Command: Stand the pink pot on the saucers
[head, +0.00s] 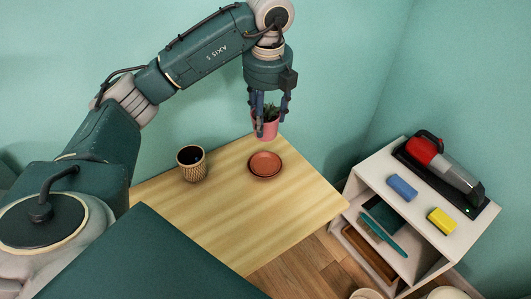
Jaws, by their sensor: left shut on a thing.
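The pink pot (266,128) with a green plant in it is held by my left gripper (270,108), whose fingers point down around it. The pot is upright and appears raised above the far side of the wooden table. The terracotta saucers (265,165) lie on the table just below the pot in the picture, apart from it. They look like a small stack, but I cannot tell how many there are. My right gripper is not in view.
A patterned woven-look pot (192,170) with a dark inside stands on the table (228,218) left of the saucers. A white shelf (360,205) at the right holds a red handheld vacuum (445,165), a blue block (402,188) and a yellow block (441,221). The table's front is bare.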

